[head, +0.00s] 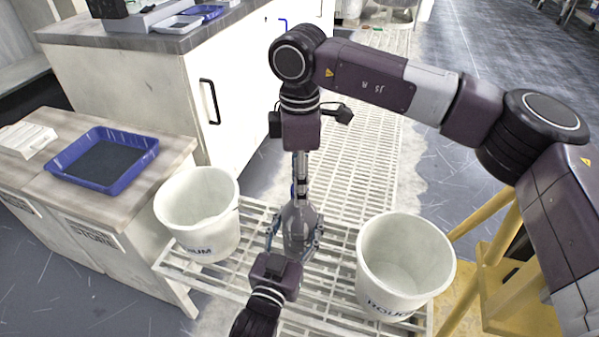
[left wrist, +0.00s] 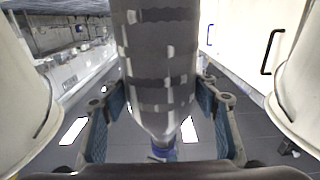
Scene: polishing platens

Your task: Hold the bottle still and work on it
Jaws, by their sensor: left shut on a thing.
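A grey, see-through bottle (head: 299,228) stands upright, neck up, above the grated platform between two white buckets. My left gripper (head: 297,237) comes from the near side with its blue-padded fingers on both sides of the bottle, shut on its body. In the left wrist view the grey bottle (left wrist: 158,70) fills the middle, with pale marks and a blue part (left wrist: 164,152) at its narrow end. My right gripper (head: 300,178) points straight down over the bottle's neck. It is seen edge-on, so its finger gap and any contact are hidden.
White buckets stand left (head: 200,212) and right (head: 400,262) of the bottle on the white grating (head: 330,270). A blue tray (head: 103,158) lies on the bench at left. A white cabinet (head: 225,90) stands behind, and a yellow frame (head: 490,290) is at right.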

